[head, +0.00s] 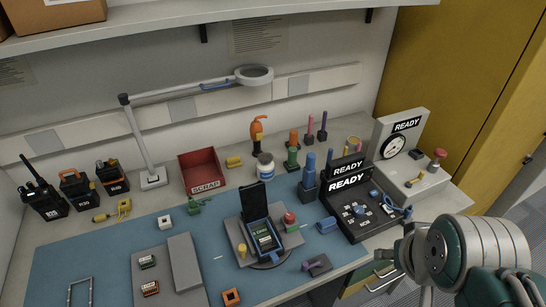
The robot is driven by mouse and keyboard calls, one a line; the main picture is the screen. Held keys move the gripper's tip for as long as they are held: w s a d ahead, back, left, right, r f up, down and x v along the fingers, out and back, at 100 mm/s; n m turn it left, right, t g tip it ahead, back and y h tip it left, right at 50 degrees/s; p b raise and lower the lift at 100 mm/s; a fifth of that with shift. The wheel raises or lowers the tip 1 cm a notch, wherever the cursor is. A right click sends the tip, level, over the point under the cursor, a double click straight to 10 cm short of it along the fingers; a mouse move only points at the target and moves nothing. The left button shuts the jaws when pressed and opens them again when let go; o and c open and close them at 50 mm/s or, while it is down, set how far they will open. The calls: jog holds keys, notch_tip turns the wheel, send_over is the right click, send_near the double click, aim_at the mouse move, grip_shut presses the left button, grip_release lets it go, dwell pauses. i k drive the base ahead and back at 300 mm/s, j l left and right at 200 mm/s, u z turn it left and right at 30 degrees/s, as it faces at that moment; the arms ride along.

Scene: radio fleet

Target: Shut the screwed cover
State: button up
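A dark cover (253,196) stands upright, open, at the back edge of a small dark unit (264,236) with a lit green and white face. The unit rests in a grey fixture (240,238) on the blue mat, with a yellow knob (242,251) on its left and a red knob (289,217) on its right. Screws on the cover are too small to make out. My arm fills the lower right corner. My gripper (404,262) is partly in view there, off the bench's front right and well apart from the cover; its fingers are not clear.
A gauge tester (405,150), upright screwdrivers (308,172), a white jar (265,166), a red SCRAP bin (203,172) and a magnifier lamp (150,150) stand behind. Grey plates (185,263) lie left.

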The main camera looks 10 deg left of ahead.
aim_at(254, 199)
jog(key=j+u, duration=0.2)
jog(key=u, duration=0.2)
jog(key=j+u, duration=0.45)
jog(key=u, duration=0.3)
jog(key=i+j+u, duration=0.1)
jog(key=u, duration=0.25)
jog(key=j, duration=0.1)
